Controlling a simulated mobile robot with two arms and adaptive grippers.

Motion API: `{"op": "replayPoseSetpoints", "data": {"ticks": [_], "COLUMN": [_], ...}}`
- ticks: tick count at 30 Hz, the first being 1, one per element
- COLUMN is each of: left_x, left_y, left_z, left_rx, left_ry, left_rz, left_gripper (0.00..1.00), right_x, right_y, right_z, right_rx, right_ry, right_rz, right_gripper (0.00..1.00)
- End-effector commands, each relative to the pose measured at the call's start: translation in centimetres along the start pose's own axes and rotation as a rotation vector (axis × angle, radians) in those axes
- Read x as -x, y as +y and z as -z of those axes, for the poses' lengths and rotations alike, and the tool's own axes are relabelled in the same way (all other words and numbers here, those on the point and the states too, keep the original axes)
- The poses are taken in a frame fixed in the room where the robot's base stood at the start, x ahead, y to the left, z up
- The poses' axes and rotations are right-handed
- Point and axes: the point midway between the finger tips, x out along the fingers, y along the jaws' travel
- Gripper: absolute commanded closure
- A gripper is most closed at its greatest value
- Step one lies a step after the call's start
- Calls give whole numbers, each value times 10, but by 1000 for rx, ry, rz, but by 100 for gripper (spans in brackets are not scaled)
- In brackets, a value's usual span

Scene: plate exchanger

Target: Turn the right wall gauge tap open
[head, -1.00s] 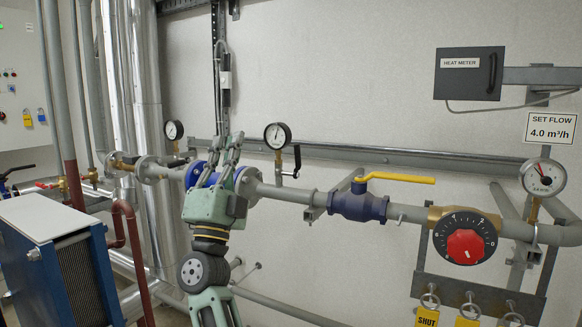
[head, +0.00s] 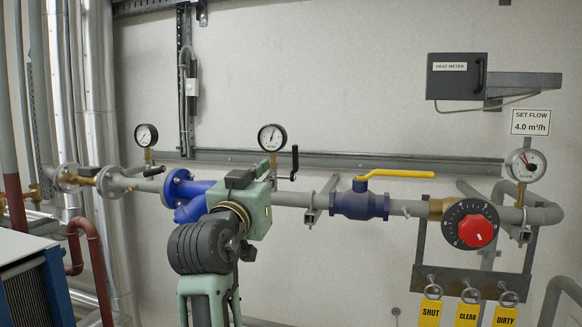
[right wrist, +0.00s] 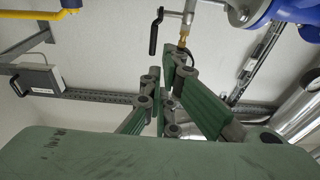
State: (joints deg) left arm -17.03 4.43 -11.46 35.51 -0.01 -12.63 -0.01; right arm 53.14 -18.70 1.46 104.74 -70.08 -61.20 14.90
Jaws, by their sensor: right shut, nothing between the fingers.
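The right wall gauge (head: 272,138) has a white dial and stands above the grey pipe. In the right wrist view, where the scene looks upside down, the lever (right wrist: 156,32) shows beyond the fingers, beside a brass fitting (right wrist: 184,38). My right gripper (head: 246,200) is below and left of the gauge, its fingers hidden in the head view. In the right wrist view its fingers (right wrist: 162,92) are shut and empty, apart from the lever. My left gripper is not in view.
A left wall gauge (head: 146,135) has its own black lever (head: 154,171). A blue valve with a yellow handle (head: 400,173) and a red dial knob (head: 475,231) are on the pipe to the right. A wall rail (head: 400,160) runs behind the gauge.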

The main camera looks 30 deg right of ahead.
Motion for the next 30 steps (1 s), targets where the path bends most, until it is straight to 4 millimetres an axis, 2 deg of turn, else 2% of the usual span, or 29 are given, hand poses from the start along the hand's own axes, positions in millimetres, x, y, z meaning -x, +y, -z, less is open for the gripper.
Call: {"op": "replayPoseSetpoints", "data": {"ticks": [5,15,21,25,30], "left_x": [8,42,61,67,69], "left_y": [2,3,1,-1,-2], "left_z": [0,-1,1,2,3], "left_rx": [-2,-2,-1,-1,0], "left_ry": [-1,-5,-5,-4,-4], "left_rz": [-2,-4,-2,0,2], "left_gripper": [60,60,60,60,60], "right_x": [-13,-83,-119,-132,-139], "right_y": [6,7,7,7,7], "right_z": [2,4,3,2,-1], "right_rx": [4,7,6,4,2], "right_ry": [-8,-9,-9,-7,-7], "right_rz": [-22,-20,-18,-17,-16], "right_gripper": [100,100,100,100,100]}}
